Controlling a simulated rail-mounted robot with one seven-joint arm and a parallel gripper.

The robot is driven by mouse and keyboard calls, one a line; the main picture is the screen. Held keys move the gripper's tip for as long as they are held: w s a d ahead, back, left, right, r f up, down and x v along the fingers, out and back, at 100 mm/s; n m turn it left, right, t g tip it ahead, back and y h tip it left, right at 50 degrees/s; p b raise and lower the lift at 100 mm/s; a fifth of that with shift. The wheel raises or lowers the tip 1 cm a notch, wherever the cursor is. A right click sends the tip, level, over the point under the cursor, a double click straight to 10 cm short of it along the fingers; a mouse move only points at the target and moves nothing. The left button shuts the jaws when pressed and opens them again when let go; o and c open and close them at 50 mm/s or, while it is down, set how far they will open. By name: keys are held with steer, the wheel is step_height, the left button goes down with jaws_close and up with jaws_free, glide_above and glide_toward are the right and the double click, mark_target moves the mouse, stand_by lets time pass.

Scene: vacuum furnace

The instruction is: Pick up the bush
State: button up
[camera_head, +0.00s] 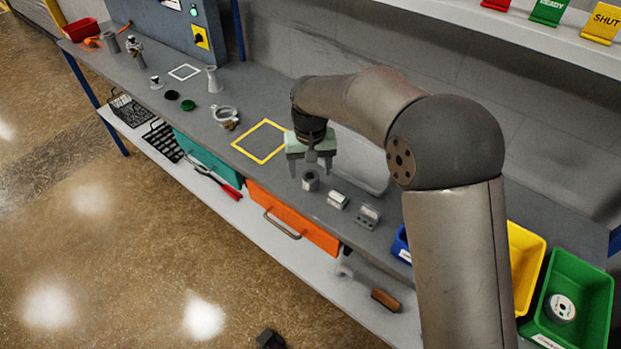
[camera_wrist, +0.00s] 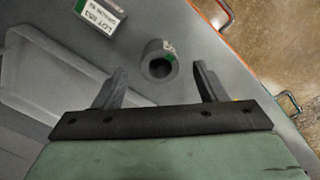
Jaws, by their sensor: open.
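The bush (camera_head: 310,181) is a short dark grey hollow cylinder with a green and white mark, standing upright on the grey bench top. In the wrist view the bush (camera_wrist: 158,70) shows its open bore, and its outline lies between the two finger tips. My gripper (camera_head: 311,170) is open and empty, pointing down just above the bush. In the wrist view the fingers (camera_wrist: 160,80) stand apart on either side of it, with no visible contact.
A labelled block (camera_head: 338,200) and a grey block with holes (camera_head: 367,216) stand close to the right of the bush. A yellow square outline (camera_head: 259,141) marks bare bench to the left. Orange drawer (camera_head: 290,220) is below.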

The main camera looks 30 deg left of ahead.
mark_target(310, 176)
steer(key=shift+f, duration=1.75)
steer(key=shift+c, duration=0.4)
steer(key=c, duration=1.2)
steer(key=shift+r, duration=0.1)
